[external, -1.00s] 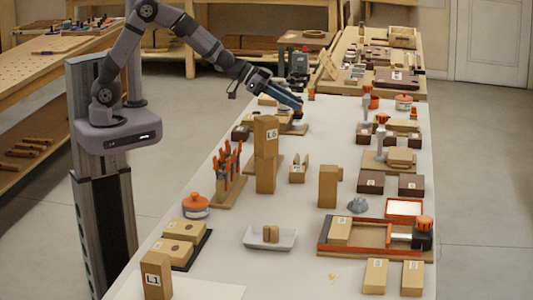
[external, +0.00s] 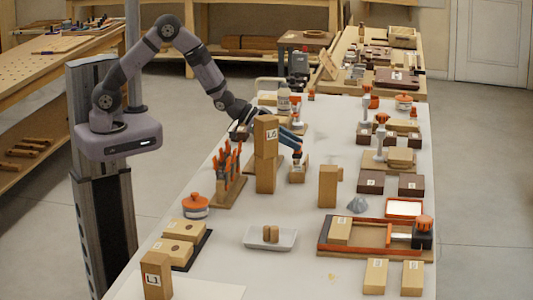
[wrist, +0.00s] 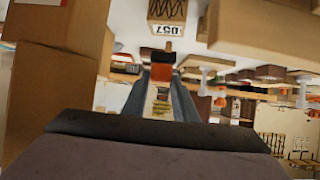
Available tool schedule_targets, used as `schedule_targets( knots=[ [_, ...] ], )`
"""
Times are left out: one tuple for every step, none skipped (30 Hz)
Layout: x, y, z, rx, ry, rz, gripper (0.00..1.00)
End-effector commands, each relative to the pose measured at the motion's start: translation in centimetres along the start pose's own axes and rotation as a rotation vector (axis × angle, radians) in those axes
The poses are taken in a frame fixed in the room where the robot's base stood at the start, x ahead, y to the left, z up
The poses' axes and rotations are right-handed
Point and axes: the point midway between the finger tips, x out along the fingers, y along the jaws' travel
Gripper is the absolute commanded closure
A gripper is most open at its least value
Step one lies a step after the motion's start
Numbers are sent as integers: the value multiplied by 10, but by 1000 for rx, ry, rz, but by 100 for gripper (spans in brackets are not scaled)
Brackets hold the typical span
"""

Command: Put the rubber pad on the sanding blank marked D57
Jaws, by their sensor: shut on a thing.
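The sanding blank marked D57 (wrist: 168,12) is a light wooden block with a dark zigzag marking, at the top of the wrist view. It lies just beyond the held piece, apart from it in the picture. Its label cannot be read in the external view.
A tall wooden block stack (external: 266,170) stands close beside my wrist. A tool rack (external: 229,175) is to its left. Another upright block (external: 328,187) stands to the right. A white tray (external: 270,239) is nearer the camera, with bare tabletop around it.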

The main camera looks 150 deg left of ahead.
Motion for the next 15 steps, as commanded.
schedule_targets(
  knots=[
    [3,0,7,-1,-3,0,96],
    [5,0,11,-2,-3,0,96],
    [8,0,16,-2,-5,0,96],
    [9,0,18,-1,-4,1,96],
    [11,0,21,-1,-3,1,96],
    [13,0,25,-2,-3,0,96],
    [14,0,27,-2,-3,0,96],
    [15,0,29,-2,-3,0,96],
    [16,0,31,-1,-2,0,96],
    [17,0,32,0,-1,0,96],
    [17,0,32,0,0,0,96],
    [17,0,32,0,0,0,96],
    [17,0,32,1,1,0,96],
    [17,0,32,1,1,-1,96],
    [17,0,32,0,0,-1,96]
  ],
)
